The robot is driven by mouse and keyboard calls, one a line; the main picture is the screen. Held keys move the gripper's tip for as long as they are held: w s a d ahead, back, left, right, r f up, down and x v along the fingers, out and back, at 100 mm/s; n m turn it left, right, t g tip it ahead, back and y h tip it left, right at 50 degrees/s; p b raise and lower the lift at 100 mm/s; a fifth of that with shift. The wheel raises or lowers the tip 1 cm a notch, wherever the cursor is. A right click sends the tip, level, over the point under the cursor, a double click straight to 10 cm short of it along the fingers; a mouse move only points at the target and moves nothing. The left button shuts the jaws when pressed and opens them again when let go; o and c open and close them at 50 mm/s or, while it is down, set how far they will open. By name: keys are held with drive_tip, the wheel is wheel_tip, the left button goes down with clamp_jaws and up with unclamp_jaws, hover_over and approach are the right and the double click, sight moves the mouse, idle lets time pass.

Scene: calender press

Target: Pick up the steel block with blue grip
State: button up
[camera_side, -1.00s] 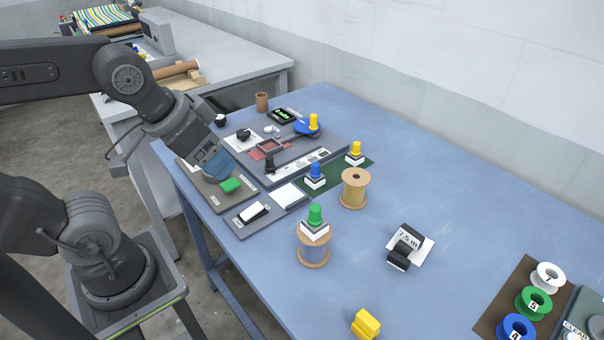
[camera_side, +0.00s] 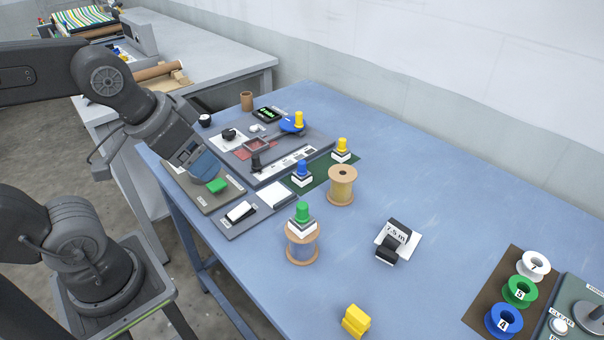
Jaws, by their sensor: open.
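The steel block with blue grip (camera_side: 302,174) stands upright at the near end of a dark green mat (camera_side: 322,174). It has a blue knob on a white and dark base. My gripper (camera_side: 207,167) is at the left of the table, above a grey board with a green pad (camera_side: 217,185). It is well to the left of the block and apart from it. Its jaws are open, though the fingertips are hard to make out at this angle. Nothing shows in them.
A yellow-grip block (camera_side: 342,150) stands at the mat's far end. A green-grip block (camera_side: 302,214) sits on a spool (camera_side: 302,245). Another spool (camera_side: 342,186) stands just right of the blue-grip block.

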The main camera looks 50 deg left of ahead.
drive_tip(key=n+g, duration=0.6)
drive_tip(key=n, duration=1.2)
hover_over(302, 172)
wheel_tip(302, 172, down, 10)
drive_tip(key=f, duration=0.8)
drive_tip(key=shift+w+a, duration=0.2)
drive_tip(key=shift+w, duration=0.05)
drive_tip(key=shift+w+a+f, duration=0.1)
drive_tip(key=shift+f, duration=1.25)
drive_tip(key=shift+a+f, duration=0.1)
drive_tip(key=shift+f, duration=1.2)
drive_tip(key=shift+c, duration=0.2)
